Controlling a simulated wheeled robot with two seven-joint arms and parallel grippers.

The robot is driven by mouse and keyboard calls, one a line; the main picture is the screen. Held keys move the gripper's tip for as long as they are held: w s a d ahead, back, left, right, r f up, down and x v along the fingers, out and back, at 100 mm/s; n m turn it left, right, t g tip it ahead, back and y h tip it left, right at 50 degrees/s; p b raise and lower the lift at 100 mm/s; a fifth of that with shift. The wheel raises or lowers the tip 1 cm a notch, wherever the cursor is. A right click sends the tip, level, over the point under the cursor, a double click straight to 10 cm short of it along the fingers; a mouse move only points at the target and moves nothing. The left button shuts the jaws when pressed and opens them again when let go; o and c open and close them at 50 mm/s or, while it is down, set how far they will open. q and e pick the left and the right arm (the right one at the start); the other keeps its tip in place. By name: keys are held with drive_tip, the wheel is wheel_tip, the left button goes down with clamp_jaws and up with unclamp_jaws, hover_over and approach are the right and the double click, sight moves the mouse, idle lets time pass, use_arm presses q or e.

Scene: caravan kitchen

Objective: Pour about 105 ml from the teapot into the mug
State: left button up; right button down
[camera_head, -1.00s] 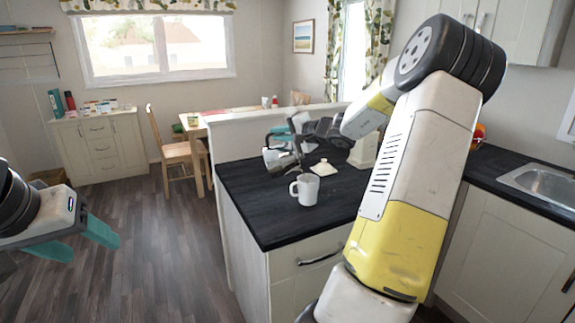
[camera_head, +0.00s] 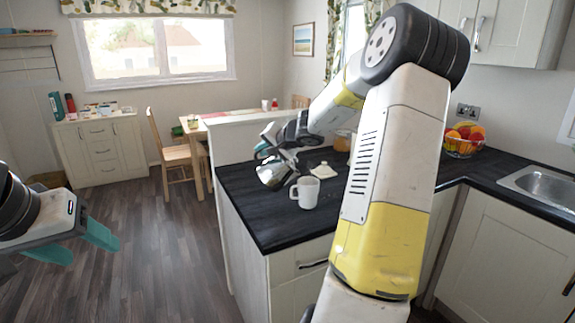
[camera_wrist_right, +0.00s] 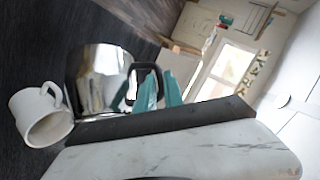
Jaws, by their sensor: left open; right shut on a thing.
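The shiny metal teapot (camera_head: 271,174) is held above the dark counter, just left of the mug, and looks tilted. My right gripper (camera_head: 268,150) is shut on its dark handle. In the right wrist view the teapot (camera_wrist_right: 92,68) fills the middle left, with the teal fingers of my right gripper (camera_wrist_right: 158,88) at its handle. The white mug (camera_head: 308,193) stands upright on the counter; it also shows in the right wrist view (camera_wrist_right: 36,112), close beside the teapot. The spout and any stream of liquid cannot be made out. My left gripper (camera_head: 102,238) is open and empty over the floor.
A pale square piece (camera_head: 323,171) lies on the counter behind the mug. An amber jar (camera_head: 343,140) stands further back, and a fruit bowl (camera_head: 463,143) and sink (camera_head: 545,184) are to the right. The counter front (camera_head: 268,228) is clear.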

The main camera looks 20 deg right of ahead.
drive_tip(key=shift+w+a+f+n+g+h+p, duration=0.2)
drive_tip(key=shift+a+f+n+h, duration=0.1)
drive_tip(key=shift+a+f+h, duration=0.3)
drive_tip(key=shift+w+a+f+n+g+h+p, duration=0.25)
drive_tip(key=shift+a+f, duration=0.2)
drive_tip(key=shift+f, duration=0.35)
drive_tip(key=shift+a+f, duration=0.1)
drive_tip(key=w+a+f+n+g+h+p, duration=0.2)
drive_tip(key=a+f+n+h+p, duration=0.2)
drive_tip(key=f, duration=0.5)
drive_tip(key=shift+w+a+f+h+p, duration=0.5)
drive_tip(key=shift+a+p, duration=0.7)
drive_tip(key=shift+a, duration=0.45)
